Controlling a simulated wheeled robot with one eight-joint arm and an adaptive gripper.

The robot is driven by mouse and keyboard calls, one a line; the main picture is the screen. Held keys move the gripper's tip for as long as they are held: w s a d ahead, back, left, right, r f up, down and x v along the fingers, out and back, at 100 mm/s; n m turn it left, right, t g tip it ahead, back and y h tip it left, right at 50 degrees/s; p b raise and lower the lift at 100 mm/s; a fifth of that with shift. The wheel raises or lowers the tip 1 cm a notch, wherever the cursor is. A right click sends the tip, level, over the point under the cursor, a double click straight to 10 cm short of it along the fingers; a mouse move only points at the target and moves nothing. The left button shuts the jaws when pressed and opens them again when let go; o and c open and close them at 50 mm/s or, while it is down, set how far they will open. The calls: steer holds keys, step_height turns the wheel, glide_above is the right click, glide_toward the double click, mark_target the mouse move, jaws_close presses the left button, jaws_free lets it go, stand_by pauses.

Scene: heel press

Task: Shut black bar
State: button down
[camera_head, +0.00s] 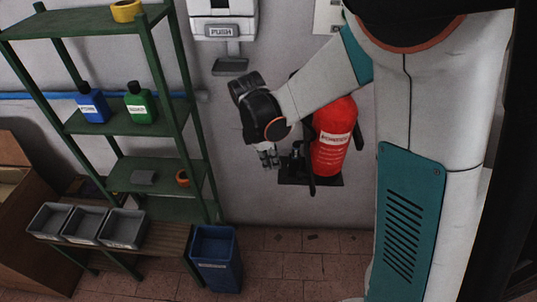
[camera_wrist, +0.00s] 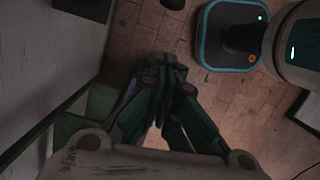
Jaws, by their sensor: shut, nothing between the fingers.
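A white wall box marked PUSH (camera_head: 222,20) is at the top middle of the head view. A dark bar-like paddle (camera_head: 230,67) hangs below it on a short stem, close to the wall. This is the only part there that fits the black bar. My gripper (camera_head: 268,158) is below and a little right of the paddle, pointing down, apart from it in the picture. Its depth from the wall is hard to tell. In the wrist view, my gripper (camera_wrist: 165,72) has its fingertips together and holds nothing. The paddle is not recognisable in that view.
A red fire extinguisher (camera_head: 334,136) hangs on a black bracket (camera_head: 325,181) just right of my gripper. A green shelf rack (camera_head: 110,128) with bottles stands left. A blue bin (camera_head: 216,262) and grey trays (camera_head: 124,229) are below. Open brick floor (camera_head: 285,268) shows.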

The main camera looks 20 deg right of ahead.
steer(key=s+d+f+b, duration=0.1)
steer(key=d+f, duration=0.3)
steer(key=shift+d+f+b, duration=0.15)
steer(key=shift+d+b, duration=0.1)
steer(key=shift+b, duration=0.1)
